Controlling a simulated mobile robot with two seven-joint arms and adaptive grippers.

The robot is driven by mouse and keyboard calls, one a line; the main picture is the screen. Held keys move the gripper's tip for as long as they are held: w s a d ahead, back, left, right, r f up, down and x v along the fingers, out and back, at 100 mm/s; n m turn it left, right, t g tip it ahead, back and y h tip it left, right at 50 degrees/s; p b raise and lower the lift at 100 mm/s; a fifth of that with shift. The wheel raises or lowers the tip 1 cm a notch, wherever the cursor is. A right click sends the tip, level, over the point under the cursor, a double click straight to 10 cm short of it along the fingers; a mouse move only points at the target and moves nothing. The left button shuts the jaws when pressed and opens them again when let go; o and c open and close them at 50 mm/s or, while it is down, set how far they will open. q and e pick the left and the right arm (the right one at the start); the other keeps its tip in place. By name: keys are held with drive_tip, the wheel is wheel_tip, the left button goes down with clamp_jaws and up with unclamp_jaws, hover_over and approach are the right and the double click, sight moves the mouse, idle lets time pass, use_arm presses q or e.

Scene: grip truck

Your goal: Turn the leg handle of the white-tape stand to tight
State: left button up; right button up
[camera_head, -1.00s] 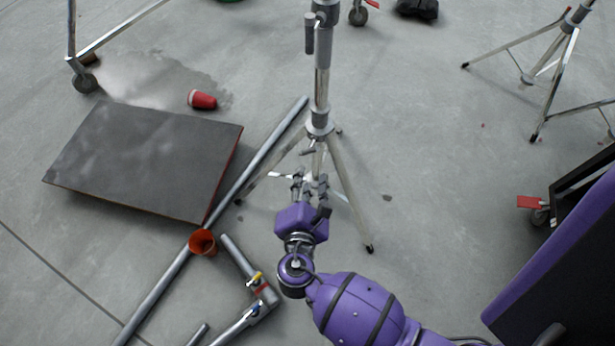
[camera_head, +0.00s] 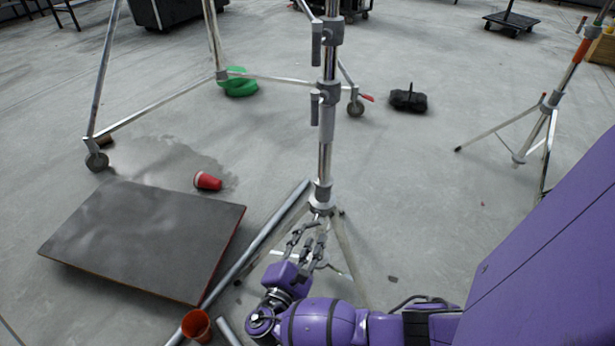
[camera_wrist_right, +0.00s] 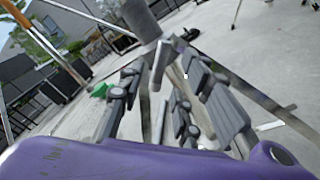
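A chrome stand (camera_head: 325,160) rises upright in the middle of the head view, with its legs spread below a grey collar (camera_head: 321,200). I cannot make out white tape on it. My right gripper (camera_head: 311,232) is just below that collar, among the upper legs. In the right wrist view, a short grey leg handle (camera_wrist_right: 158,78) hangs below the collar (camera_wrist_right: 143,18). The fingers of my right gripper (camera_wrist_right: 165,85) stand apart on both sides of the handle; contact cannot be made out. My left gripper is not in view.
A dark flat panel (camera_head: 145,240) and a long pipe (camera_head: 262,238) lie left of the stand. An orange cup (camera_head: 196,326) and a red cup (camera_head: 207,181) are nearby.

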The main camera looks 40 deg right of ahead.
sight(312, 227)
drive_tip(key=b+x, duration=0.1)
drive_tip(key=x, duration=0.3)
drive_tip(key=shift+w+d, duration=0.1)
drive_tip(key=shift+d, duration=0.05)
drive_tip(key=shift+w+d, duration=0.3)
drive_tip(key=shift+d, duration=0.2)
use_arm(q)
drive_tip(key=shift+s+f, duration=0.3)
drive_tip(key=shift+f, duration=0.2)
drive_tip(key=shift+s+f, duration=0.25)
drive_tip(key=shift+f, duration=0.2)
use_arm(e)
clamp_jaws()
